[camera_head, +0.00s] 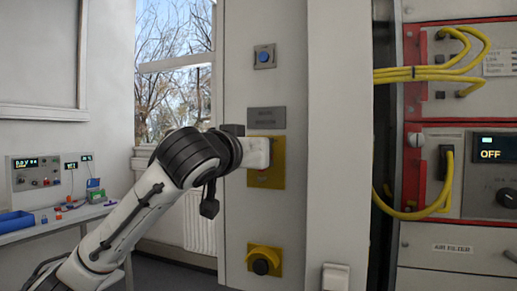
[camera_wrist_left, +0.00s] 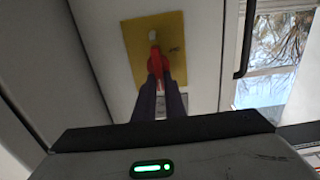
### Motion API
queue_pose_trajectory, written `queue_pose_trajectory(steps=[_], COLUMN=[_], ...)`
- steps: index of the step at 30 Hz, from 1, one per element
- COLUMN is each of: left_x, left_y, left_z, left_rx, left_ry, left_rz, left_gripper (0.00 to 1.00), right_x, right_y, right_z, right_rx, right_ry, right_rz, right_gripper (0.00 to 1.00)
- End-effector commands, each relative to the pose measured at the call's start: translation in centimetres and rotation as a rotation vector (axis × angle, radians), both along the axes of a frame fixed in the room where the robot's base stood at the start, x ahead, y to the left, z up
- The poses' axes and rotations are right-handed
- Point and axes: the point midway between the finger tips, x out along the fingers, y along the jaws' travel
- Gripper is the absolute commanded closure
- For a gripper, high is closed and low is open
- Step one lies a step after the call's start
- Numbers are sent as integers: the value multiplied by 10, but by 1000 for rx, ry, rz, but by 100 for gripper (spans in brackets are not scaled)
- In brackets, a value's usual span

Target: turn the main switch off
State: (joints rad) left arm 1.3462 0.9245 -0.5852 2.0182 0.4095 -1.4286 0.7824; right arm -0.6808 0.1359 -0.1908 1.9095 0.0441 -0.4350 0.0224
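The main switch is a red handle (camera_wrist_left: 156,62) on a yellow plate, seen in the left wrist view. The yellow plate (camera_wrist_left: 138,42) is on a pale cabinet column and also shows in the head view (camera_head: 279,178), partly hidden by my arm. My left gripper (camera_wrist_left: 160,80) reaches the switch from the front. Its two dark fingers are close together, with their tips at the red handle, and appear shut on it. In the head view the wrist hides most of the handle and the fingertips. My right gripper is in neither view.
A grey label plate (camera_head: 267,118) and a blue button (camera_head: 264,56) are above the switch. A second yellow plate with a round knob (camera_head: 262,262) is below. Right, a rack holds yellow cables (camera_head: 432,74) and a display reading OFF (camera_head: 491,154). A bench (camera_head: 60,228) is left.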

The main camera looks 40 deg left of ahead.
Motion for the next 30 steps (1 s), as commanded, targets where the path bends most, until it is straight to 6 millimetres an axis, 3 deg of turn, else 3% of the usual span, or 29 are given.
queue_pose_trajectory(steps=[13,30], left_x=[0,-2], left_y=[1,10], left_z=[-2,-6], left_rx=[-113,-611], left_ry=[-26,-144], left_rz=[-2,-3], left_gripper=[100,100], right_x=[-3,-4], right_y=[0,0], right_z=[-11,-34], right_rx=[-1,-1], right_ry=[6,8], right_rz=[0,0], right_gripper=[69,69])
